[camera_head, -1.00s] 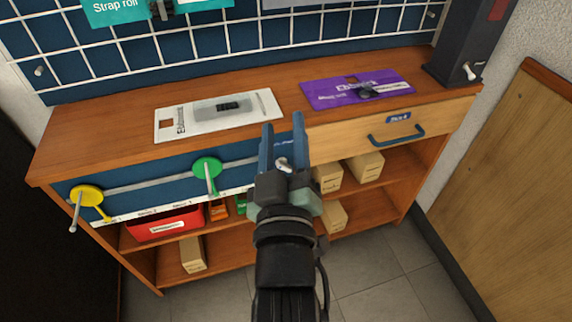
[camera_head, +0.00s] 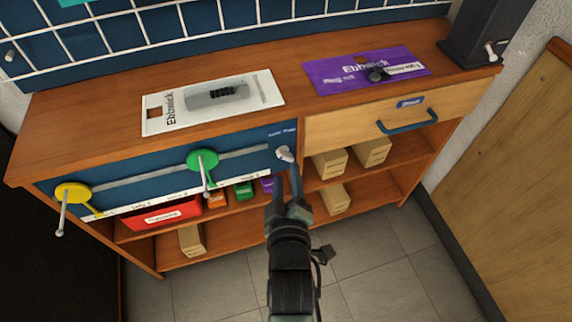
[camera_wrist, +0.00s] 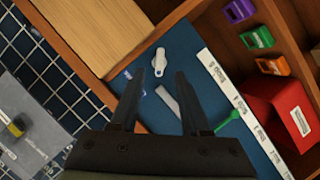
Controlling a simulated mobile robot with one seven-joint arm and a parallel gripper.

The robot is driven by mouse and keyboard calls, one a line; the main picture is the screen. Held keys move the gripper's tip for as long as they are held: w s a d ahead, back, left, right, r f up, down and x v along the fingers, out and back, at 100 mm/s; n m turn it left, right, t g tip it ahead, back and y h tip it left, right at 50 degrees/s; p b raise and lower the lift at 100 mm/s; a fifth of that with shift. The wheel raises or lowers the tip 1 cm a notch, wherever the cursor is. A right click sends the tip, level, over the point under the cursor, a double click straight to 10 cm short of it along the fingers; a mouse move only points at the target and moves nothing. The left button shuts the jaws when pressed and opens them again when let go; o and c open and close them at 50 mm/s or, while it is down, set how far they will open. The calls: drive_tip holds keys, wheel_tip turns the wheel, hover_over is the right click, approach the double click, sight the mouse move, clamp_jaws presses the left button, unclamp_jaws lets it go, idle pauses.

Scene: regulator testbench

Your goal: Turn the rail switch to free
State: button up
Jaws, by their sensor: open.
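The rail switch (camera_head: 285,154) is a small pale grey lever knob at the right end of the blue front panel (camera_head: 130,185). Small print beside it is too small to read. In the wrist view the knob (camera_wrist: 158,62) lies just beyond the fingertips, in line with the gap between them. My gripper (camera_head: 287,178) is open and empty, just below the knob in the head view, with its fingers pointing at the panel. It also shows in the wrist view (camera_wrist: 160,80). I see no clear contact with the knob.
A grey rail (camera_head: 140,176) carries a green handle (camera_head: 203,160) and a yellow handle (camera_head: 73,192), left of the switch. A wooden drawer (camera_head: 350,125) with a blue handle adjoins on the right. Shelves with a red bin (camera_head: 160,215) and boxes lie below.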

sight(286, 159)
drive_tip(key=shift+b+x, duration=0.75)
drive_tip(key=shift+x, duration=1.95)
drive_tip(key=shift+c, duration=0.2)
clamp_jaws()
